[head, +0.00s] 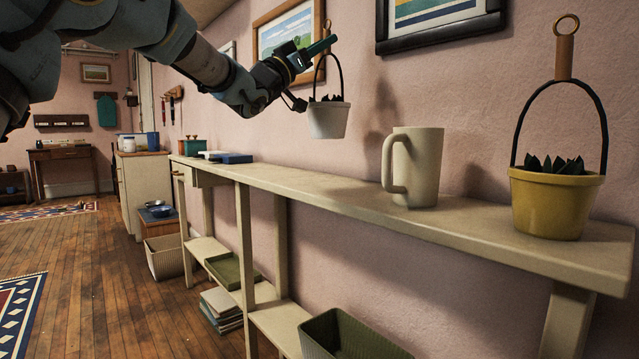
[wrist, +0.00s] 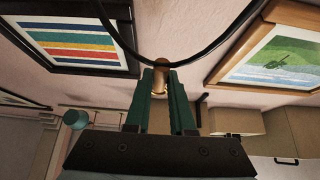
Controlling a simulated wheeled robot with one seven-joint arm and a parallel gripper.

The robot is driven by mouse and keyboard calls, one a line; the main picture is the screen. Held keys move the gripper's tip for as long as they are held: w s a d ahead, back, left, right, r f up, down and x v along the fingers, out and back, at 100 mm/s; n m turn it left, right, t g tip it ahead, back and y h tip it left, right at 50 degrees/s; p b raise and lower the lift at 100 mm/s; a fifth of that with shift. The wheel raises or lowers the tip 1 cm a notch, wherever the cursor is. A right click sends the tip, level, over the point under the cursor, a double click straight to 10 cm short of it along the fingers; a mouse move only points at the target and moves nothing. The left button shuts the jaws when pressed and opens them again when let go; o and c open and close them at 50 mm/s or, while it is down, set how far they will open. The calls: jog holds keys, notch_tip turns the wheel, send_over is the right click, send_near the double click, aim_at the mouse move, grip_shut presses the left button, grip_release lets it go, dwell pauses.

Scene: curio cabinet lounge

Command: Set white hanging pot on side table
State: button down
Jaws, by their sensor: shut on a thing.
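The white hanging pot (head: 328,119) has dark leaves and a thin black hoop handle. It hangs upright in the air, clear of the long cream table (head: 310,187) below it in the head view. My gripper (head: 328,42) is shut on the grip at the top of the pot's handle. In the wrist view, the green fingers of my gripper (wrist: 165,80) close around this wooden grip (wrist: 161,66), and the black hoop curves past them. The pot's body is not in the wrist view. A small dark table (head: 72,153) stands far left; which table is the side table is unclear.
A cream mug (head: 416,165) and a yellow hanging pot (head: 555,203) with a tall handle stand on the right of the cream table. A blue book (head: 235,158) lies at its far end. Bare tabletop lies between book and mug. Framed pictures (head: 440,20) hang behind.

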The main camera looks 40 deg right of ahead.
notch_tip(320, 180, down, 10)
jog(key=b, duration=0.3)
jog(key=shift+w+f+b, duration=0.1)
jog(key=shift+f+b, duration=0.1)
jog(key=shift+b, duration=0.1)
jog(key=c, duration=0.8)
grip_release()
jog(key=shift+o, duration=0.2)
jog(key=shift+a+f, duration=0.1)
jog(key=shift+a, duration=0.05)
jog(key=v, duration=1.1)
jog(key=shift+a+f+p, duration=0.25)
jog(key=shift+a+p, duration=0.05)
jog(key=shift+p, duration=0.15)
jog(key=shift+w, duration=0.1)
